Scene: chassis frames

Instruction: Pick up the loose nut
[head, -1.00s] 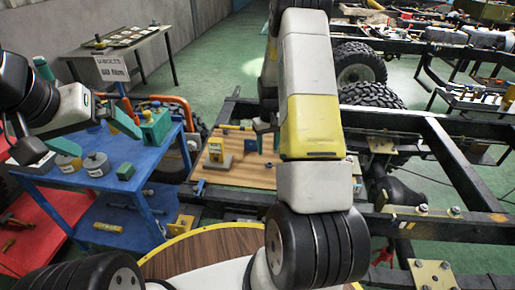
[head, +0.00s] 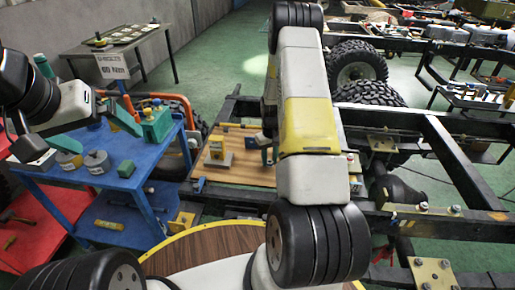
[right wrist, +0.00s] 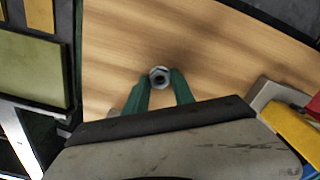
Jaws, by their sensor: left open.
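The loose nut (right wrist: 159,75) is a small silver hex nut with a dark hole, on the light wooden board (right wrist: 215,50). In the right wrist view my right gripper (right wrist: 161,82) is open, with its two green fingers on either side of the nut's near edge and gaps beside it. I cannot tell how high the fingertips are above the board. In the head view my right arm hides much of that gripper, and I cannot make out the nut. My left gripper (head: 88,95) is open and empty above the blue table (head: 150,165).
Yellow and grey blocks (head: 217,150) stand on the board, left of my right arm. Black chassis rails (head: 455,165) surround the board. Jars and a green box (head: 156,124) stand on the blue table. A round wooden top (head: 205,250) is in front.

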